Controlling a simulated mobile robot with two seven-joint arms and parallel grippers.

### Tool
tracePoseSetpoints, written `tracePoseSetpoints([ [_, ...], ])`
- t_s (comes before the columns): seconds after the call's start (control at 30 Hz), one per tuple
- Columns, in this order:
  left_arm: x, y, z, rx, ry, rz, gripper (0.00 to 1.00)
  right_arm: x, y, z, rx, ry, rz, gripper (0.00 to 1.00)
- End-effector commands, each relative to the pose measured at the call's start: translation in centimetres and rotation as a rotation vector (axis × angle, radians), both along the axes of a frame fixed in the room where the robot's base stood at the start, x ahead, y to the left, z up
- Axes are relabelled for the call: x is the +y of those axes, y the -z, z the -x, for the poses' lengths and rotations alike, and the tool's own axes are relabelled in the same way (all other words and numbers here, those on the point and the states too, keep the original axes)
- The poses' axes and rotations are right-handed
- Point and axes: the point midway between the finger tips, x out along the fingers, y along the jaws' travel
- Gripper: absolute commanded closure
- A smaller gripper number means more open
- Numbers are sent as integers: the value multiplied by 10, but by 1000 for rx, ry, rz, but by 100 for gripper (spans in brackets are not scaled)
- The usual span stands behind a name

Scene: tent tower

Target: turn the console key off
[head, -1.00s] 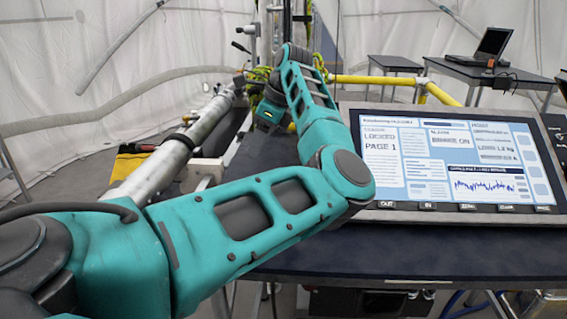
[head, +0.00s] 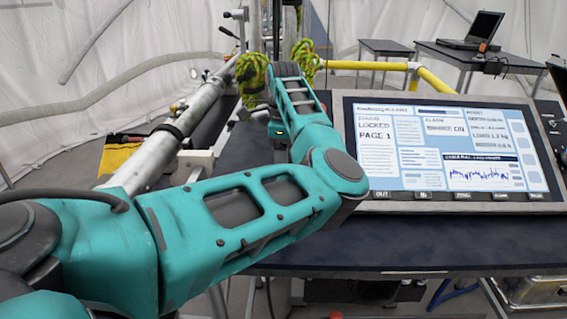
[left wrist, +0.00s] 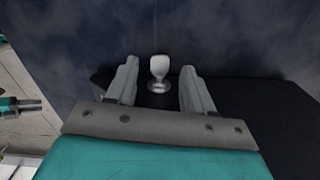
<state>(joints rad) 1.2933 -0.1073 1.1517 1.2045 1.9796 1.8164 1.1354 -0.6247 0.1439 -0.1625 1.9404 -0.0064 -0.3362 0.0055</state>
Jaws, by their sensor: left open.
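In the left wrist view, a pale, rounded key (left wrist: 159,66) stands on a small shiny round base on a dark surface. My left gripper (left wrist: 160,68) is open, with one grey finger on each side of the key and a visible gap on both sides. I cannot tell how far the fingertips are from it in depth. In the head view, my left arm crosses the picture; its fingers and the key are hidden behind the arm. The console screen (head: 445,152) is lit and reads "LOCKED" and "PAGE 1". My right gripper is not in view.
The console screen stands close to the right of my left forearm on the dark table (head: 430,245). A metal tube (head: 185,130) runs along the left. A yellow pipe (head: 370,66) and a laptop (head: 472,30) on a table are behind. The table's front area is clear.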

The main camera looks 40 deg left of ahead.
Motion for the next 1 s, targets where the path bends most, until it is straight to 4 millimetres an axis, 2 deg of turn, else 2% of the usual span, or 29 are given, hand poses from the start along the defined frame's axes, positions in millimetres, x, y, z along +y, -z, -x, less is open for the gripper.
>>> tracePoseSetpoints([
  [0.2, 0, 14, 0, 0, 0, 0, 48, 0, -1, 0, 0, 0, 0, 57],
  [0.47, 0, 15, 0, 0, 0, 0, 48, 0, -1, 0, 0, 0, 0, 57],
  [1.0, 0, 15, 0, 1, 0, -1, 100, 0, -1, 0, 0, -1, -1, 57],
])
